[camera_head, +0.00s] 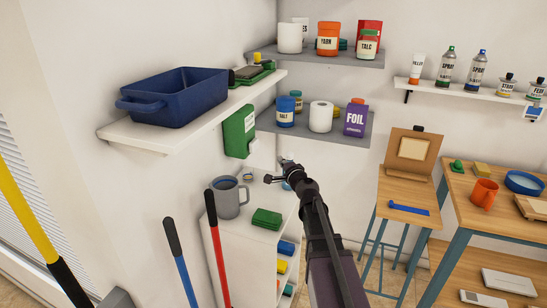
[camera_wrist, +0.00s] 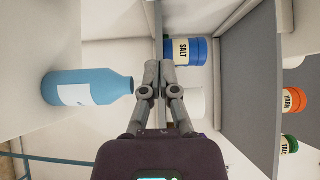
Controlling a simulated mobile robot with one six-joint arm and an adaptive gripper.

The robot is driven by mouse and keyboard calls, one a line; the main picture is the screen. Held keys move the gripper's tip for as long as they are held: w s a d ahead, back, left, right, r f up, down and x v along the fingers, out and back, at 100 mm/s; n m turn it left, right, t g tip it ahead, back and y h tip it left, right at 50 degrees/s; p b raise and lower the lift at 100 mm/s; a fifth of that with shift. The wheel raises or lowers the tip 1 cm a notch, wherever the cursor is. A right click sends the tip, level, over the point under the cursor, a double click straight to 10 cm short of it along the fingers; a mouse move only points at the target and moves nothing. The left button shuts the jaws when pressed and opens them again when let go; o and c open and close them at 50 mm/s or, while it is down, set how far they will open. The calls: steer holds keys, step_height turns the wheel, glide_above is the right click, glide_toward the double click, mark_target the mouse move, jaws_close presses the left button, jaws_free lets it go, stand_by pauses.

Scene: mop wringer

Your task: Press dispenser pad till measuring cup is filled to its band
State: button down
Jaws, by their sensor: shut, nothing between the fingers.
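A green box-shaped dispenser (camera_head: 238,132) with a small white label is fixed to the wall in the head view. I cannot make out its pad clearly. A grey cup with a handle (camera_head: 228,197) stands on the white cabinet below it. I cannot tell whether it is the measuring cup, and I see no clear band or fill level. My gripper (camera_head: 286,168) is shut and empty, right of the dispenser and apart from it. In the wrist view its fingers (camera_wrist: 159,66) point toward the wall and shelf, with neither dispenser nor cup visible.
A blue bottle (camera_wrist: 85,88) stands left of my fingers in the wrist view. A green block (camera_head: 267,219) lies on the cabinet. A shelf with a blue tub (camera_head: 175,97) overhangs nearby. Mop handles (camera_head: 217,250) rise in front.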

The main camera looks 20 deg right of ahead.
glide_toward(258, 144)
steer(key=w+d, duration=0.2)
steer(key=w, duration=0.2)
steer(key=shift+w+a+r, duration=0.1)
steer(key=shift+w+a, duration=0.5)
steer(key=shift+a, duration=0.2)
steer(key=shift+w+a+r, duration=0.1)
steer(key=shift+w+a, duration=0.5)
steer(key=shift+a, duration=0.2)
